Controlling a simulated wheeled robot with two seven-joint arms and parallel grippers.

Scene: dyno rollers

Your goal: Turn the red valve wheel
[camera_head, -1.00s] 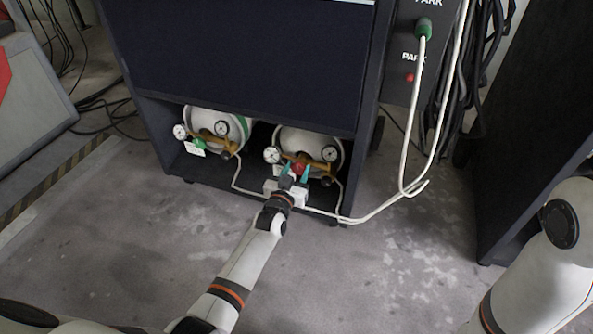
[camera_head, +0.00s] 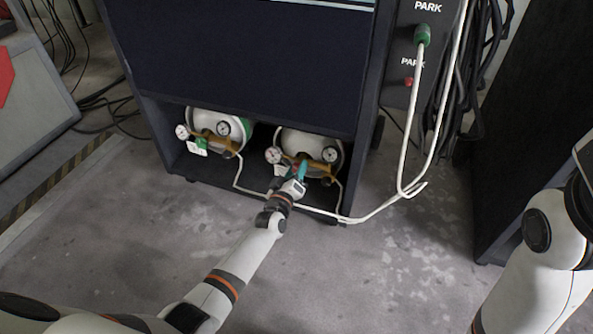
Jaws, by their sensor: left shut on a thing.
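The red valve wheel (camera_head: 302,156) sits at the front of the right gas cylinder (camera_head: 312,142), between two round gauges. Only a small bit of red shows; my gripper hides most of it. My left gripper (camera_head: 299,170) reaches in from the lower left with its teal fingers at the wheel. It is shut on the wheel, with the hand rolled over to one side. My right arm shows at the right edge, but its gripper is out of view.
A white hose (camera_head: 404,150) hangs from a green plug and runs across the cabinet's front. The grey floor in front is clear.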

